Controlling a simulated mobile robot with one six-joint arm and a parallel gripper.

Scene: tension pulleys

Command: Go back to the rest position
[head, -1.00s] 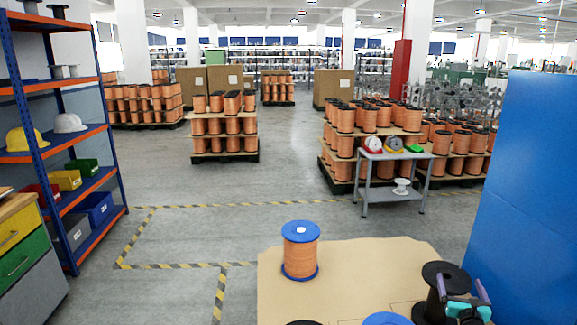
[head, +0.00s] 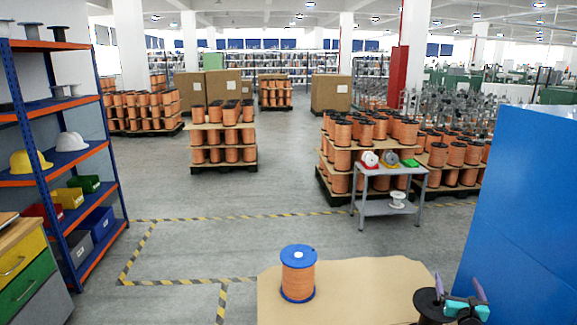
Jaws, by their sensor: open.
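My gripper (head: 461,290) shows at the bottom right, with a teal body and two purple-grey fingers spread apart. It is open. A dark empty spool (head: 427,302) stands just left of it and partly behind it; whether they touch I cannot tell. The lower part of the gripper and the rest of my arm are cut off by the frame. An orange-wound spool with blue flanges (head: 298,275) stands upright on a tan board (head: 360,280), well left of the gripper.
A blue panel (head: 525,210) rises close to the right of the gripper. A shelf rack (head: 90,160) and a drawer cabinet (head: 30,270) stand on the left. A grey cart (head: 385,208) and pallets of orange spools (head: 222,150) stand farther back. The floor between is clear.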

